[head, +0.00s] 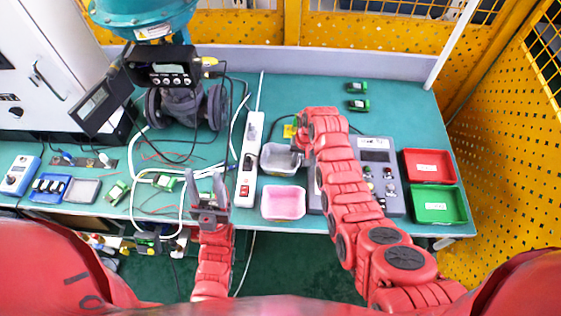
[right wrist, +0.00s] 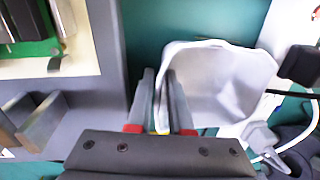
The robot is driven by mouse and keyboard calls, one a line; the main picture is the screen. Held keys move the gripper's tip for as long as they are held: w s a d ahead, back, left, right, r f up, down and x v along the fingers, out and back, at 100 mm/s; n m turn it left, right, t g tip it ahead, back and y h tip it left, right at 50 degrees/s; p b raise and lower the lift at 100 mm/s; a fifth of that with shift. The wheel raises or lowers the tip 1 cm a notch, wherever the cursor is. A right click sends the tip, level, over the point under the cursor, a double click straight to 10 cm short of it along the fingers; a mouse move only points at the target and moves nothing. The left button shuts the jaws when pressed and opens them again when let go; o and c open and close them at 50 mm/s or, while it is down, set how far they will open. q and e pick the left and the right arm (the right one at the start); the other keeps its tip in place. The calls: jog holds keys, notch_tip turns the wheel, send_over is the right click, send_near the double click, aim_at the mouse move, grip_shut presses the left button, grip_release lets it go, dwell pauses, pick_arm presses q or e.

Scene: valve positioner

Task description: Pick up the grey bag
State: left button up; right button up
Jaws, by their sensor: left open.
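The grey bag (head: 281,160) is an open, tray-like grey container on the green table, right of the white power strip. In the right wrist view the grey bag (right wrist: 222,82) shows close up, with its left wall between my right fingers. My right gripper (right wrist: 164,90) is shut on that wall; in the head view its fingers (head: 297,150) are partly hidden by my arm. My left gripper (head: 208,188) is open and empty near the table's front edge, left of the power strip.
A pink-lined container (head: 283,202) sits just in front of the bag. The power strip (head: 248,160) is to its left, a grey control box (head: 388,188) to its right. Red (head: 430,165) and green (head: 438,205) bins stand farther right. Cables and a valve (head: 185,105) occupy the left.

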jog(key=shift+f, duration=0.1)
grip_shut()
